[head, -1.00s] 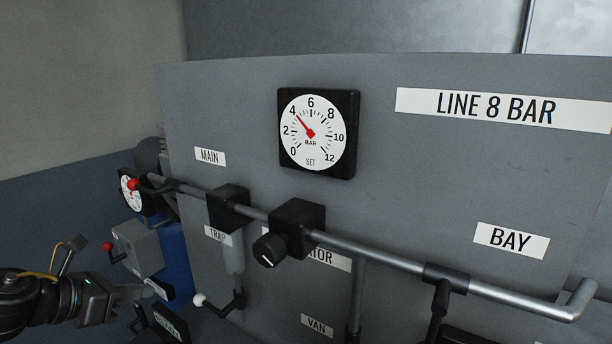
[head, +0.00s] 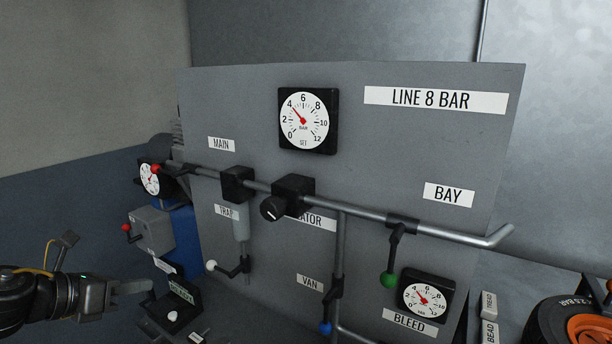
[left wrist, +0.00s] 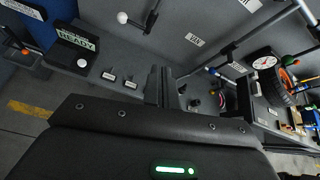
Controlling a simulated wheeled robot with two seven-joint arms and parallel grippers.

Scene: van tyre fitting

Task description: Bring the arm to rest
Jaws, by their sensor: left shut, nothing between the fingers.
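My left gripper (head: 150,286) comes in at the lower left of the head view, its fingers shut and empty. It points right, in front of the lower left of the grey panel, beside the READY box (head: 172,314). In the left wrist view the closed fingers (left wrist: 163,78) show at the middle, touching nothing that I can see. My right gripper is in neither view.
The grey panel (head: 400,140) carries the set gauge (head: 305,121), its needle near 4, and a pipe with a black regulator knob (head: 272,208). A red-handled grey box (head: 152,231) stands left. A bleed gauge (head: 426,298) and a tyre (head: 550,325) are lower right.

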